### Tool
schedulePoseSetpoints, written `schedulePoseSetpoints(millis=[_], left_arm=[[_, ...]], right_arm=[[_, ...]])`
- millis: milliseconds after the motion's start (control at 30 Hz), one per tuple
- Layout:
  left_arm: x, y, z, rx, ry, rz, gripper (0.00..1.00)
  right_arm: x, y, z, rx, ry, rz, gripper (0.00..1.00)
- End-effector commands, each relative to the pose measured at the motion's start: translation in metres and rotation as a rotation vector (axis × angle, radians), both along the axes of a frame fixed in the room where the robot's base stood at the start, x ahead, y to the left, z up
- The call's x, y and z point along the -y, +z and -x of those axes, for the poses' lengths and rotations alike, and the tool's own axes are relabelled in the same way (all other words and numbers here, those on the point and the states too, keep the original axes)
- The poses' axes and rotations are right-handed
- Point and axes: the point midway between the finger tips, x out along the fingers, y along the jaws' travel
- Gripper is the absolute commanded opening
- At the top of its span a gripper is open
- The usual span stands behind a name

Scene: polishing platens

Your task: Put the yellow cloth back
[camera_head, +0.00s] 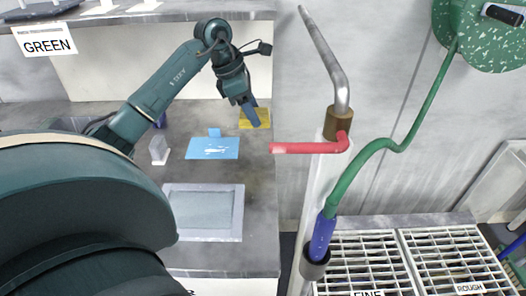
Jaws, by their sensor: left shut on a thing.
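The yellow cloth (262,117) is a small flat yellow patch near the right edge of the grey counter, below the back wall. My left gripper (253,120) reaches down from above, its fingers shut on the cloth and hiding its middle. Whether the cloth touches the counter is hard to tell from here. My right gripper is not in view.
A red-handled tap pipe (310,148) and green hose (378,147) stand right, above grates (360,250). A shelf labelled GREEN (45,40) is upper left.

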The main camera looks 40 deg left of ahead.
Motion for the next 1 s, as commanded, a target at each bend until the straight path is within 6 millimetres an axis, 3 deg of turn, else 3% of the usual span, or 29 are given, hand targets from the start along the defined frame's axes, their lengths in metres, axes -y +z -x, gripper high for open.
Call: schedulePoseSetpoints(millis=[233,467,667,1000], left_arm=[[0.001,-0.046,0.001,-0.004,0.002,0.004,0.13],[0.000,-0.065,0.000,-0.001,0.001,0.003,0.13],[0.001,-0.092,0.001,-0.003,0.001,0.003,0.13],[0.000,-0.098,0.000,0.000,0.001,0.000,0.13]], right_arm=[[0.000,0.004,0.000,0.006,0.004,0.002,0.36],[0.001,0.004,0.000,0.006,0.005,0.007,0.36],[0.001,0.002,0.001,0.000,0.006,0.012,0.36],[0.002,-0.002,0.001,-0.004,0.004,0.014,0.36]])
